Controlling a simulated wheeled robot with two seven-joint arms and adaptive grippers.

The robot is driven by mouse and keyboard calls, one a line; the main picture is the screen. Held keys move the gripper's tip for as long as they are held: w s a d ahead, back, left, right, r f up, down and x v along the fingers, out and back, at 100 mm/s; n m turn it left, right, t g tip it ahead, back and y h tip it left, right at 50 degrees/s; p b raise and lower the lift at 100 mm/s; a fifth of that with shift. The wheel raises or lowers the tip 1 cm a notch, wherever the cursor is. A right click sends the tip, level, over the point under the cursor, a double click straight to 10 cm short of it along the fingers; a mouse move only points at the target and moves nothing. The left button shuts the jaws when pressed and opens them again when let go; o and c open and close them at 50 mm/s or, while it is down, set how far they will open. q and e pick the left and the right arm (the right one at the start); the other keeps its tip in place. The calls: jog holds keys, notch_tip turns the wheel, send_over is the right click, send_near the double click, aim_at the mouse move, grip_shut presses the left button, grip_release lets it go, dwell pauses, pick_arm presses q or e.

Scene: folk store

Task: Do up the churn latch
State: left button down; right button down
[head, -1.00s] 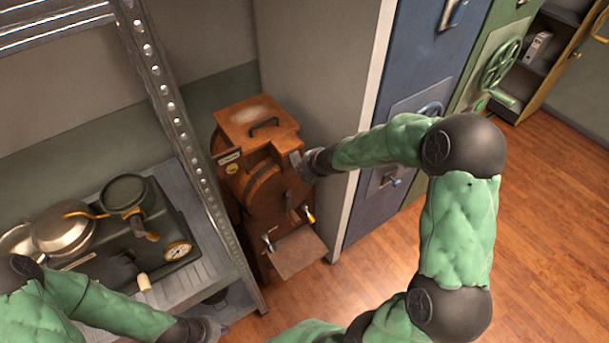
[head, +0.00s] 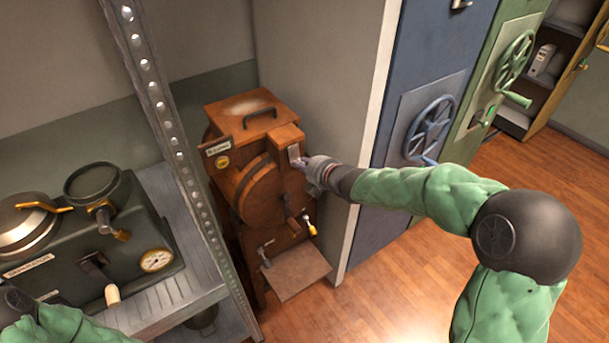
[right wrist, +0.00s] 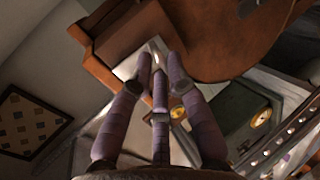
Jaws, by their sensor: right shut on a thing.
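The wooden churn (head: 257,190) stands between the metal rack and a grey wall, with a handled lid on top. Its latch (head: 294,152), a small pale metal plate, is on the upper right of the front. My right gripper (head: 303,163) reaches in from the right and is shut on the latch. In the right wrist view, the fingertips (right wrist: 158,65) come together at the pale metal latch (right wrist: 130,66) against the brown wood of the churn (right wrist: 190,30). The fingers partly cover the latch. My left gripper is out of the picture; only part of its arm shows at lower left.
A metal rack post (head: 180,160) stands close to the churn's left. A dark machine with a gauge (head: 156,260) sits on the rack. A wooden board (head: 296,272) juts from the churn's lower front. A blue door with a wheel (head: 432,130) is to the right. Floor in front is open.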

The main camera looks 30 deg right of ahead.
jog(key=shift+w+a+f+t+y+b, duration=0.15)
jog(key=shift+f+t+b, duration=0.4)
jog(key=shift+b, duration=0.5)
jog(key=shift+w+f+t+y+b, duration=0.15)
jog(key=shift+f+t+b, duration=0.4)
jog(key=shift+b, duration=0.5)
jog(key=shift+r, duration=0.1)
jog(key=c, duration=1.2)
grip_release()
jog(key=shift+c, duration=0.2)
jog(key=shift+r, duration=0.1)
jog(key=shift+r, duration=0.15)
jog(key=v, duration=1.2)
jog(key=shift+f, duration=0.25)
